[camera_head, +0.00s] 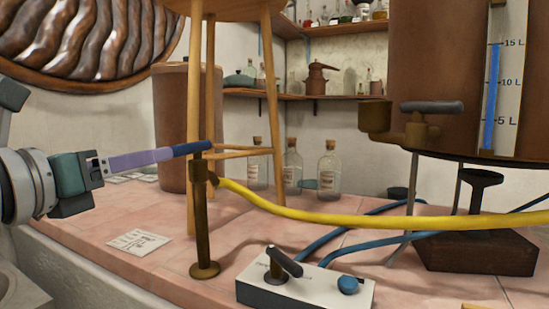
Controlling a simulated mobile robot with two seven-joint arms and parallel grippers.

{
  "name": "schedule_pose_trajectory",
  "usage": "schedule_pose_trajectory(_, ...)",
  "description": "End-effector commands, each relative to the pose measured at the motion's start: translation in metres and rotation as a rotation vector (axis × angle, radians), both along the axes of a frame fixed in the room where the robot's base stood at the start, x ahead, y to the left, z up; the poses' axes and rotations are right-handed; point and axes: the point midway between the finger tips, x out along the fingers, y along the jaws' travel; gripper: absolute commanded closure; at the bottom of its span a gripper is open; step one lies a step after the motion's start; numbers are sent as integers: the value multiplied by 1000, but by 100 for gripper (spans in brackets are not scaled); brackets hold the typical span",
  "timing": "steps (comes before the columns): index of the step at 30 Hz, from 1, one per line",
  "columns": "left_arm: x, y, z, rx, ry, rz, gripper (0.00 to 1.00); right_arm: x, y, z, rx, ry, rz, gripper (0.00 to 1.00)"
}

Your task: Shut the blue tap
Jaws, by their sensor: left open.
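The blue tap is a brass standpipe (201,225) on the tiled ledge with a dark blue lever handle (194,148) across its top. The handle points left, roughly level, toward my left gripper. My left gripper (166,154) comes in from the left edge, with its long lavender fingers seen nearly edge-on. The fingertips overlap or meet the handle's left end in the picture; I cannot tell whether they touch it. The gripper is open. A yellow hose (350,219) leaves the standpipe's side and runs right. My right gripper is not in view.
A wooden stool (275,90) stands behind the tap. A white control box (310,291) with a dark lever and blue knob sits at front. A large brown tank (440,55) with a level gauge (492,85) and its own tap is at right. Corked bottles (328,172) stand behind.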

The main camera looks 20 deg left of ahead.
Motion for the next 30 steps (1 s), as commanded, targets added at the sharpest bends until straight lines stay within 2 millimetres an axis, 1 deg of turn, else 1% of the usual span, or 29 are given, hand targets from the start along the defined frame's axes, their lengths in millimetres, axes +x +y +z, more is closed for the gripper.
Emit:
schedule_pose_trajectory(1, 7, -1, 0, -7, -7, -1, 47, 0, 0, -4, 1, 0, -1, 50)
schedule_pose_trajectory(12, 55, -1, 2, -8, -5, -2, 47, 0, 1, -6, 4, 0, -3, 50)
schedule_pose_trajectory(16, 69, -1, 0, -7, -3, -1, 47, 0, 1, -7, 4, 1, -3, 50)
schedule_pose_trajectory(21, 79, -2, 0, -6, -2, -3, 47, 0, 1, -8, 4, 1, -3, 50)
schedule_pose_trajectory(30, 81, -2, 0, -5, 0, -4, 47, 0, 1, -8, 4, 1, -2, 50)
